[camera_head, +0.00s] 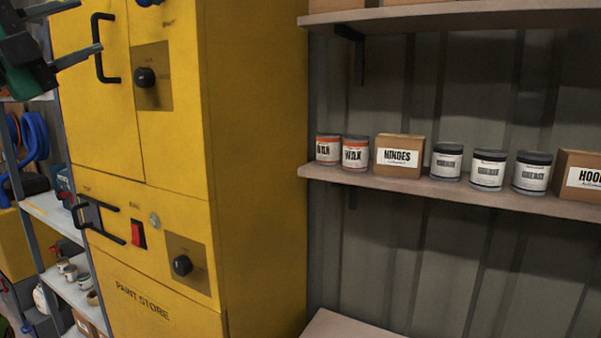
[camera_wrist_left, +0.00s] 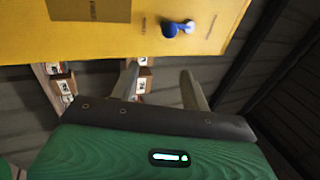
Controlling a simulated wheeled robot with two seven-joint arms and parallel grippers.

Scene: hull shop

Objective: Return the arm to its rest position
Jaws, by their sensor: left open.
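My left gripper (camera_head: 91,25) is at the top left of the head view, in front of the upper part of the yellow paint store cabinet (camera_head: 255,150). Its two fingers are apart, with nothing between them. One finger shows close to the black upper door handle (camera_head: 105,48); I cannot tell whether they touch. In the left wrist view, the open gripper (camera_wrist_left: 159,70) shows both fingers below the cabinet's yellow face (camera_wrist_left: 215,12). My right gripper is in neither view.
The cabinet has a lower handle (camera_head: 100,220), a red switch (camera_head: 138,234) and black knobs. A wall shelf (camera_head: 400,187) at right holds tins and boxes. A shelving rack (camera_head: 55,215) stands at left. A blue knob (camera_wrist_left: 178,28) shows in the wrist view.

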